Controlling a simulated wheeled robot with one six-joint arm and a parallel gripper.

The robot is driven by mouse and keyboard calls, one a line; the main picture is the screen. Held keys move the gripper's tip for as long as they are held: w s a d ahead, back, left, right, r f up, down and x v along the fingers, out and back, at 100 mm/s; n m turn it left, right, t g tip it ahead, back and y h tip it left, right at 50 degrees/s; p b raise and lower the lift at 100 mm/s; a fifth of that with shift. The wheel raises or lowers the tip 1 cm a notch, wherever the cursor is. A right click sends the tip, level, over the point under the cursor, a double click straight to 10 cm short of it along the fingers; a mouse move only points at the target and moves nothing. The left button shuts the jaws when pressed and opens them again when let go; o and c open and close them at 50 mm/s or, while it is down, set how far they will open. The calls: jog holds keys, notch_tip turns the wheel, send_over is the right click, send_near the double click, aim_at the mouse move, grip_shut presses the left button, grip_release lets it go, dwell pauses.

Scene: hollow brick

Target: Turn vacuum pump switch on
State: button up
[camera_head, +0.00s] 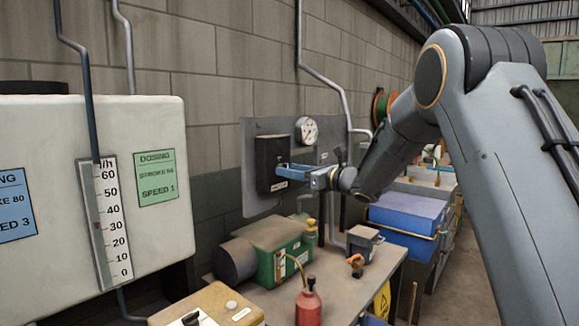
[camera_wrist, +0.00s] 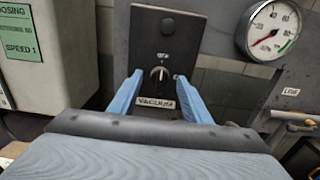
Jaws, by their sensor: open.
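A black switch box (camera_head: 267,160) is mounted on a grey panel on the block wall. In the wrist view its dark face plate (camera_wrist: 165,28) carries a small rotary switch (camera_wrist: 160,75) with a pale pointer that looks roughly upright. A tiny label above the switch is too small to read surely. A label below it reads VACUUM (camera_wrist: 155,102). My gripper (camera_wrist: 159,78) is open, its two blue fingers on either side of the switch, apart from it in the picture. In the head view my gripper (camera_head: 279,169) reaches the box from the right and hides part of its face.
A round gauge (camera_head: 306,130) sits right of the box, with pipes nearby. Below is a bench with a green pump (camera_head: 280,248), a red bottle (camera_head: 308,305) and a small dark device (camera_head: 363,242). A white dosing cabinet (camera_head: 60,130) stands at left.

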jog(key=shift+w+a, duration=0.35)
jog(key=shift+a, duration=0.1)
jog(key=c, duration=1)
jog(key=shift+c, duration=0.2)
